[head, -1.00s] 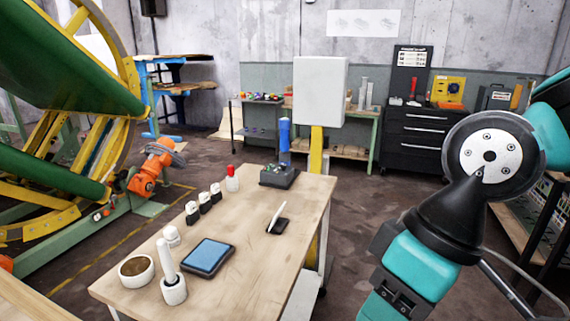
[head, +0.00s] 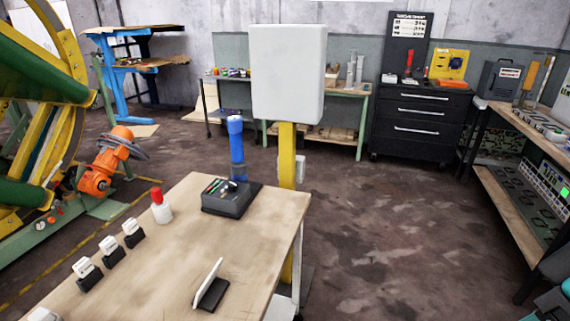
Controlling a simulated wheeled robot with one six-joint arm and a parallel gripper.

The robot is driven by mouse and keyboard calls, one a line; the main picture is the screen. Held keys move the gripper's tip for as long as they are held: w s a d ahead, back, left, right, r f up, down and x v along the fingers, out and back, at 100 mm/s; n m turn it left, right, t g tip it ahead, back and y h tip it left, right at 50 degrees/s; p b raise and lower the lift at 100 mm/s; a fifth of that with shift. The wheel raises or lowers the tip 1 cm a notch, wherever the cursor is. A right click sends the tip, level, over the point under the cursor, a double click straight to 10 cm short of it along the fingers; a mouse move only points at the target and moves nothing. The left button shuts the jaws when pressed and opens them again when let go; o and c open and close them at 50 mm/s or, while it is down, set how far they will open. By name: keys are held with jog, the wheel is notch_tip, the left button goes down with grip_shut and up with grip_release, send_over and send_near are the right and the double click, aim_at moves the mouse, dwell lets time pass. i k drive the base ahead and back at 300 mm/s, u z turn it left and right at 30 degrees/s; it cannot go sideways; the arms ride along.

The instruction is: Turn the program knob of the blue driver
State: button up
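The blue driver (head: 236,140) stands upright on the far end of the wooden table. It is a blue cylinder behind or in a dark grey box (head: 226,205) with small coloured marks and what looks like a dial on top. I cannot make out for certain which part is the program knob. My gripper is not in view; only small teal and dark parts of my arm show at the bottom right corner, well apart from the driver.
The wooden table (head: 165,255) carries a red-capped white bottle (head: 161,206), several small black holders with white cards, and a black stand with a white plate (head: 210,287). A white cabinet on a yellow post (head: 287,75) stands behind it. The floor (head: 390,230) to the right is clear.

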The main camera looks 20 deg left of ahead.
aim_at(233, 185)
jog(key=z, duration=0.05)
jog(key=i, duration=0.85)
jog(key=u, duration=0.85)
jog(key=i, duration=0.95)
jog(key=u, duration=0.75)
